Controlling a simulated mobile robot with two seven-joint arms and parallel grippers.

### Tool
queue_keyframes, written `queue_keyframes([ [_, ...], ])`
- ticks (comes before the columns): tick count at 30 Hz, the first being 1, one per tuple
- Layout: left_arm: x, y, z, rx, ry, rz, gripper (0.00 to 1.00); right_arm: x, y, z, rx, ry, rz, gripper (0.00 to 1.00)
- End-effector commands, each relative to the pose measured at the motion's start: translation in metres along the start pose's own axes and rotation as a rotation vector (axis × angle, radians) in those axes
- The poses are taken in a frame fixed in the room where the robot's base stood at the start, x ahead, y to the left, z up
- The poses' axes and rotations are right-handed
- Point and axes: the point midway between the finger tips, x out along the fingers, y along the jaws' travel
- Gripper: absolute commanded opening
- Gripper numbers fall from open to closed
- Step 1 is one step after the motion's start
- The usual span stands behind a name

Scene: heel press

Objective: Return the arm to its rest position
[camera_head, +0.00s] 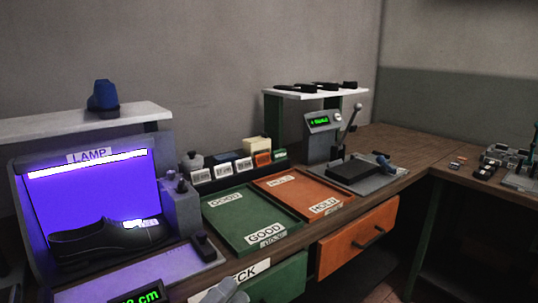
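My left gripper (226,291) shows only as a light grey shape cut off by the bottom edge, in front of the counter with the lettered white label. I cannot tell whether its fingers are open or shut, and I see nothing held in it. My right gripper is not in view. A black shoe (95,243) lies in the purple-lit lamp box (28,205) at the left, apart from my gripper. The heel press (330,150), with its lever and green display, stands at the back right of the bench.
A green GOOD tray (226,224) and an orange HOLD tray (290,191) lie on the wooden bench (395,140). A green display (138,298) is at the bottom left. An orange drawer (357,240) is below.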

Motion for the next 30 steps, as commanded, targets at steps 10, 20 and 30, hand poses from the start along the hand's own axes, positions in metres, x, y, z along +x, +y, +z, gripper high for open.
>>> queue_keyframes([
  [10,-0.158,0.11,0.037,-0.86,-0.728,0.21,0.39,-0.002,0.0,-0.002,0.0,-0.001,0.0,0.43],
  [20,-0.286,0.161,0.005,-1.318,-1.223,0.252,0.39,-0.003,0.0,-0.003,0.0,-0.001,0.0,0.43],
  [30,-0.297,0.165,0.001,-1.353,-1.267,0.252,0.39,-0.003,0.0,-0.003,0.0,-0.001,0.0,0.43],
])
